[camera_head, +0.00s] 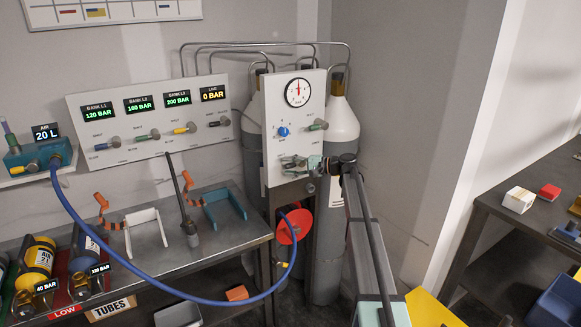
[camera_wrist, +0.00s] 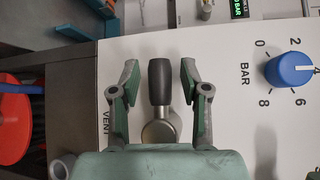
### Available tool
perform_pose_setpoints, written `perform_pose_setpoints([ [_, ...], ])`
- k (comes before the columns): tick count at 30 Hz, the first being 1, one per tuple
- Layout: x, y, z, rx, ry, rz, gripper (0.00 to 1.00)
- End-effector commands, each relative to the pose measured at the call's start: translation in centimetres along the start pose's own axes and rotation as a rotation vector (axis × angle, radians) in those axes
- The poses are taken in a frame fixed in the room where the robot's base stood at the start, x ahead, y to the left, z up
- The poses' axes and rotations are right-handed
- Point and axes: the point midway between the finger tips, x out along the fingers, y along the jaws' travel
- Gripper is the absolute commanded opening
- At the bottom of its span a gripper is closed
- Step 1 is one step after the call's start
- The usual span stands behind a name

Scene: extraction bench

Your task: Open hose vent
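The vent valve is a dark-gripped lever (camera_wrist: 160,82) on a round metal hub (camera_wrist: 160,128), beside the "VENT" lettering on a white panel (camera_wrist: 228,75). In the head view, this panel (camera_head: 253,160) stands in front of the gas cylinders. My gripper (camera_wrist: 160,70) is open, with one finger on each side of the lever and a visible gap on both sides. In the head view, my gripper (camera_head: 288,162) is at the lower part of the panel and largely hides the lever. The blue hose (camera_head: 130,262) hangs from the air unit (camera_head: 40,155) to near a red disc (camera_head: 295,226).
A blue knob (camera_wrist: 289,69) with a BAR scale sits beside the lever. A dial gauge (camera_head: 298,92) and a green-gripped lever (camera_head: 318,125) are higher on the panel. The bank panel (camera_head: 150,120) is at left, above a bench (camera_head: 225,236) with holders. Cylinders (camera_head: 341,125) stand behind.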

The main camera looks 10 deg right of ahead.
Motion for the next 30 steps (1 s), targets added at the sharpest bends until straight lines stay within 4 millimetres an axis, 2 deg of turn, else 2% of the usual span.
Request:
perform_pose_setpoints([
  [1,0.0,0.0,0.0,0.0,0.0,0.0,0.2],
  [3,0.0,0.0,0.0,0.0,0.0,0.0,0.0],
  [17,0.1,0.4,-0.1,-0.036,0.01,0.035,0.0],
  [30,0.2,2.0,-0.5,-0.261,0.073,0.257,0.0],
])
